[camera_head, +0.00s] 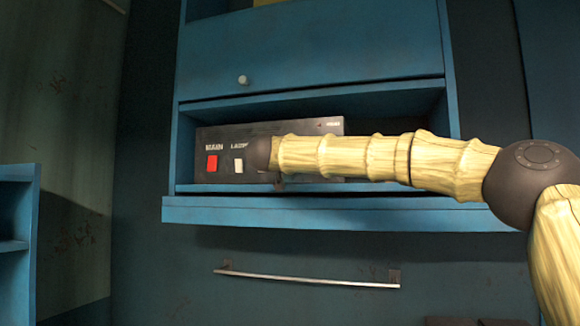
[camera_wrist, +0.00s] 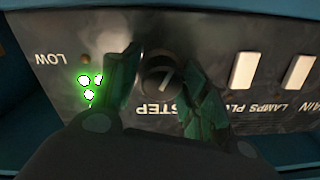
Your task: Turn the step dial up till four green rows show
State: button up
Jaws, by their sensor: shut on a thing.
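The step dial (camera_wrist: 158,82) is a round dark knob with a pale pointer mark on the panel, above the word STEP, which appears upside down in the wrist view. My gripper (camera_wrist: 163,68) has its two green fingers on either side of the dial and is shut on it. Three lit spots show; the left finger and hand may hide more, so I cannot tell the rows. In the head view my arm hides the dial and lights.
The dark control box (camera_head: 225,143) sits in a blue cabinet niche with a shelf edge (camera_head: 340,213) below. It carries a red switch (camera_head: 212,163) and a white switch (camera_head: 238,165). A metal handle bar (camera_head: 305,280) is lower down.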

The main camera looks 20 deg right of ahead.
jog(key=shift+m, duration=0.6)
jog(key=o, duration=0.8)
jog(key=v, duration=1.2)
